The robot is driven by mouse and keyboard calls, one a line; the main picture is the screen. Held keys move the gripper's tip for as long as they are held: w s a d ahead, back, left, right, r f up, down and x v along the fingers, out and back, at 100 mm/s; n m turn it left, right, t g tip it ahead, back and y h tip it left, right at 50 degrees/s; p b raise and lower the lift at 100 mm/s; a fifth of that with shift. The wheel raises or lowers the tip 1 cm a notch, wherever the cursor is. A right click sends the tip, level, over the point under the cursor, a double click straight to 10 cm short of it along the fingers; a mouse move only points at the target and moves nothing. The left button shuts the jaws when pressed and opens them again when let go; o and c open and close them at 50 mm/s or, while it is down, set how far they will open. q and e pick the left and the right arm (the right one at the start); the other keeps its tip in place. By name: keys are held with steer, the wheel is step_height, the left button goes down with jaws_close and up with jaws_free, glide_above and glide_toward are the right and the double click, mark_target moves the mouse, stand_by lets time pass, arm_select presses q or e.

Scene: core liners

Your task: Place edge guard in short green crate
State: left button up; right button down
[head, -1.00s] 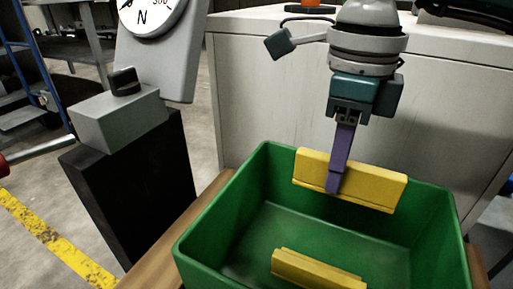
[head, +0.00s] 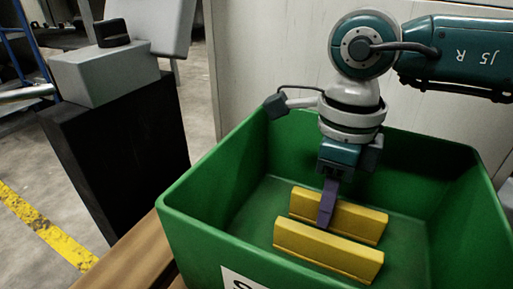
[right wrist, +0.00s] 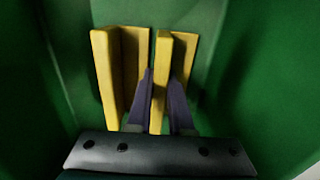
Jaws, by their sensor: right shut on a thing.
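My right gripper (head: 325,212) is down inside the green crate (head: 225,185), shut on a yellow edge guard (head: 358,222). The right wrist view shows its two purple fingers (right wrist: 168,105) on either side of this guard's wall (right wrist: 161,80). The held guard is low in the crate, close to the floor; I cannot tell if it touches. A second yellow edge guard (head: 325,252) lies on the crate floor, nearer the camera and roughly parallel, with a narrow gap at most between them. It also shows in the right wrist view (right wrist: 104,75). My left gripper is not in view.
The crate stands on a wooden surface (head: 130,255). A black pedestal with a grey box (head: 105,72) on it stands left of the crate. A pale cabinet wall (head: 265,60) is behind. Crate walls surround the gripper closely.

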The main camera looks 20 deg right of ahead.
steer(key=shift+f, duration=0.15)
steer(key=c, duration=0.8)
jaws_free()
step_height(320, 180, up, 12)
steer(key=p, duration=0.6)
steer(key=shift+r, duration=0.2)
